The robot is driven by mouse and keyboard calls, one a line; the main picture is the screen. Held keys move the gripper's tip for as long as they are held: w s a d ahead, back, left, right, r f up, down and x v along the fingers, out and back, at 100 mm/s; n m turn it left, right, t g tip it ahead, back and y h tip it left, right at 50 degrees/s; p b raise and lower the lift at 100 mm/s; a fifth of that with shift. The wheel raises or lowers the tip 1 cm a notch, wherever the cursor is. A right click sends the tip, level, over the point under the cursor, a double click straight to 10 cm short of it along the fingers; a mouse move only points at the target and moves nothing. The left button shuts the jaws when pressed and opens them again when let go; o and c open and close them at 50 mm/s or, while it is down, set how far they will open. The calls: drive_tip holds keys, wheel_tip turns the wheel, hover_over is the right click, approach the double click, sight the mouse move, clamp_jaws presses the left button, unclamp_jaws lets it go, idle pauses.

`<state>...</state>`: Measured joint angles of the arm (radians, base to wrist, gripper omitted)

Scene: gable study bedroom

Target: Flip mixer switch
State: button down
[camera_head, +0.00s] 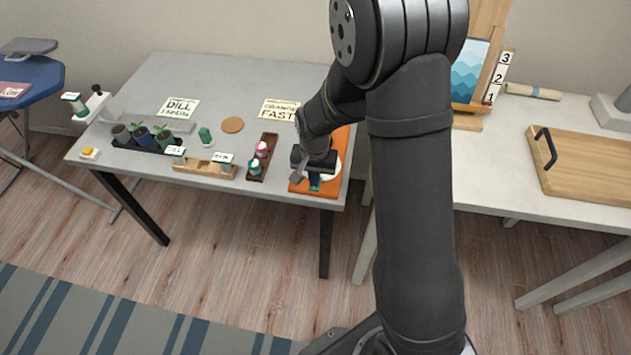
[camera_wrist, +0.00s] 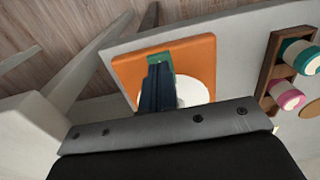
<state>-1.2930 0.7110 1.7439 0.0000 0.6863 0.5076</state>
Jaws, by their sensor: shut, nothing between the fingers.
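The mixer shows as an orange base (camera_head: 335,160) with a white round part (camera_head: 333,167) at the front right of the grey table. In the wrist view the orange base (camera_wrist: 129,72) and white disc (camera_wrist: 196,92) lie beyond my fingers. A green part (camera_wrist: 157,57) lies at the fingertips, perhaps the switch; my fingers partly hide it. My gripper (camera_head: 314,180) is shut and empty, pointing down over the base's front part. The dark closed fingers also show in the wrist view (camera_wrist: 158,78). I cannot tell whether they touch the green part.
A brown rack (camera_head: 256,172) with pink-and-white and green-topped jars stands just left of the mixer. Farther left are a wooden label holder (camera_head: 190,167), potted seedlings (camera_head: 140,136) and a coaster (camera_head: 233,125). A second table (camera_head: 500,167) with a cutting board (camera_head: 580,165) stands right.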

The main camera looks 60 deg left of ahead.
drive_tip(key=shift+f, duration=0.65)
drive_tip(key=shift+r, duration=3.5)
drive_tip(key=shift+f, duration=3.55)
drive_tip(key=shift+r, duration=0.1)
drive_tip(key=shift+r, duration=0.15)
